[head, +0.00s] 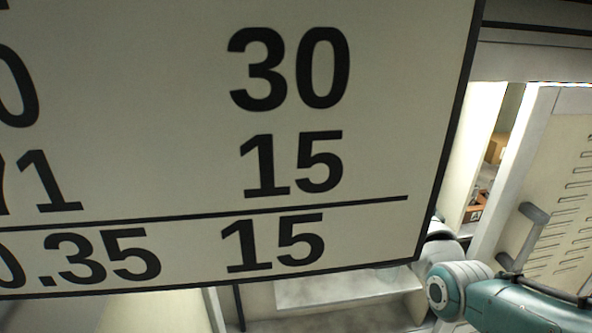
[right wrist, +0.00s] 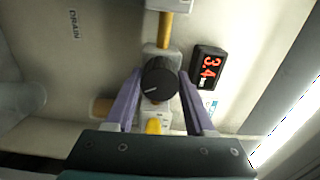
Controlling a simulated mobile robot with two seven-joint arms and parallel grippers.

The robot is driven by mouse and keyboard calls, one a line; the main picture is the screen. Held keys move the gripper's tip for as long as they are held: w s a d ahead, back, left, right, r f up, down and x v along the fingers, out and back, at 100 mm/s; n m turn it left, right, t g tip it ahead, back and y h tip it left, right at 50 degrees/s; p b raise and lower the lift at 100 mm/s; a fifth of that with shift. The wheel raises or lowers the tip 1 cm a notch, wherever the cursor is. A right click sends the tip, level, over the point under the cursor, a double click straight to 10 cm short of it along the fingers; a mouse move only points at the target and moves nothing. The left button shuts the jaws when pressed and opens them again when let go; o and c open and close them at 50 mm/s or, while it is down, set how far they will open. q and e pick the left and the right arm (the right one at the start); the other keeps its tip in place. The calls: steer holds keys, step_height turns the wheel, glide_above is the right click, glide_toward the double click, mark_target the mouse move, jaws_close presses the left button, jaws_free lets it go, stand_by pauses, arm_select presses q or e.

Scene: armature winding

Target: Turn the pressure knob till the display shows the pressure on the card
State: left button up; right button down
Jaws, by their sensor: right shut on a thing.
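In the right wrist view a round black knob (right wrist: 160,79) with a white pointer line sits on a pale fitting. The purple fingers of my right gripper (right wrist: 161,83) are closed on the knob from both sides. A black display (right wrist: 207,68) to the right of the knob shows red digits, turned sideways, that read 3.4. A large pale card (head: 180,120) with black print fills most of the head view. Its visible figures include 30, 15, 15 and one ending in .35; its left and top are cut off. My left gripper is out of view.
A brass-coloured pipe (right wrist: 165,30) runs above the knob, and a yellow part (right wrist: 154,127) lies below it. The word DRAIN is printed on the panel at left. In the head view a slotted panel (head: 560,190) with a grey handle (head: 522,237) stands at right.

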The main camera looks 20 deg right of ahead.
steer(key=shift+m, duration=0.5)
steer(key=shift+c, duration=1.3)
jaws_free()
steer(key=p+v, duration=0.4)
steer(key=v, duration=0.6)
steer(key=shift+w+a, duration=0.1)
